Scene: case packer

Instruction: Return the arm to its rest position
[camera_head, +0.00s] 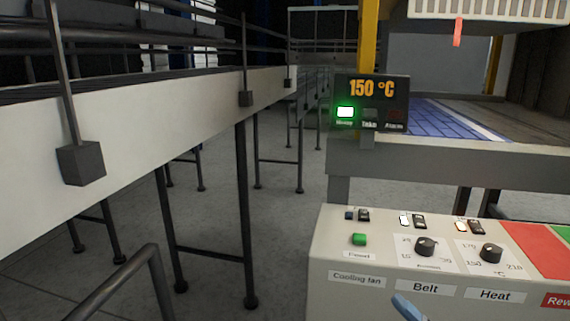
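A single blue-grey tip (408,307) pokes up from the bottom edge, in front of the control panel's Belt label. It looks like a fingertip of my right gripper. The rest of that gripper and its arm are out of frame, so I cannot tell whether it is open or shut, or whether it touches the panel. My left gripper and arm are not in view.
A control panel (330,255) with knobs and switches stands at lower right. Behind it, a display (371,88) reads 150 °C with a green light, beside a blue-surfaced conveyor (455,125). A white-sided conveyor (130,135) runs along the left. Grey floor lies between.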

